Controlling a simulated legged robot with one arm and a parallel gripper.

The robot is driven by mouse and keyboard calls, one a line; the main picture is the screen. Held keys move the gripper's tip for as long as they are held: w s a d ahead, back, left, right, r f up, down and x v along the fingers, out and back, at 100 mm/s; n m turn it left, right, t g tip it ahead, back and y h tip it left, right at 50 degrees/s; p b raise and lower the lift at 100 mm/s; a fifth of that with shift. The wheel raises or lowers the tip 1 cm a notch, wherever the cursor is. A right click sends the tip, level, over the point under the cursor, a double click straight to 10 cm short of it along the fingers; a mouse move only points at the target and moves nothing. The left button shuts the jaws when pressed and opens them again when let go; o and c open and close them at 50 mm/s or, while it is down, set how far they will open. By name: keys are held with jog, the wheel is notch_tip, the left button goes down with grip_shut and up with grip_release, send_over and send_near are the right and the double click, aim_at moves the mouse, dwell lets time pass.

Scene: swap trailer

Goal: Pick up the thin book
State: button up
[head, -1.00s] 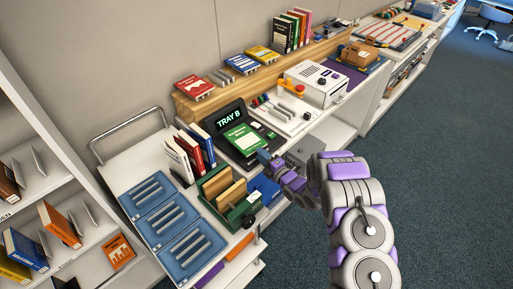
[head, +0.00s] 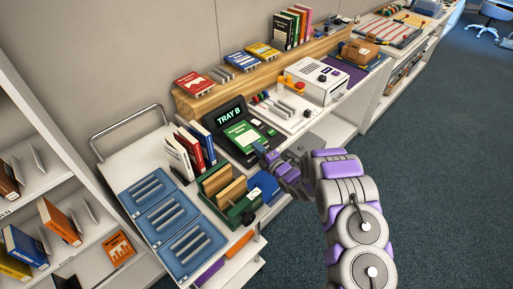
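A flat green book (head: 240,134) with white lettering lies on the dark stand marked TRAY B (head: 229,117); I cannot tell for sure that it is the thin book. My gripper (head: 261,149) is just right of and below the green book, close to its lower right corner. I cannot tell whether it touches the book. The fingers are small and partly hidden by my wrist, so their opening does not show. Several upright books (head: 186,153), white, red and blue, stand left of the stand.
A green box with tan dividers (head: 229,206) and a blue item (head: 263,186) sit below my gripper. Blue slotted trays (head: 165,215) lie on the cart at left. A white machine (head: 318,82) stands at right. A wooden shelf (head: 205,103) with flat books runs behind.

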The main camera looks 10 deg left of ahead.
grip_shut()
dwell(0.3)
jog(key=shift+r, duration=1.35)
jog(key=shift+f, duration=0.1)
jog(key=shift+d, duration=0.15)
jog(key=s+d+r+b, duration=0.3)
jog(key=s+d+r, duration=0.2)
jog(key=s+d, duration=0.4)
jog(key=shift+s+d, duration=0.3)
jog(key=shift+s, duration=0.15)
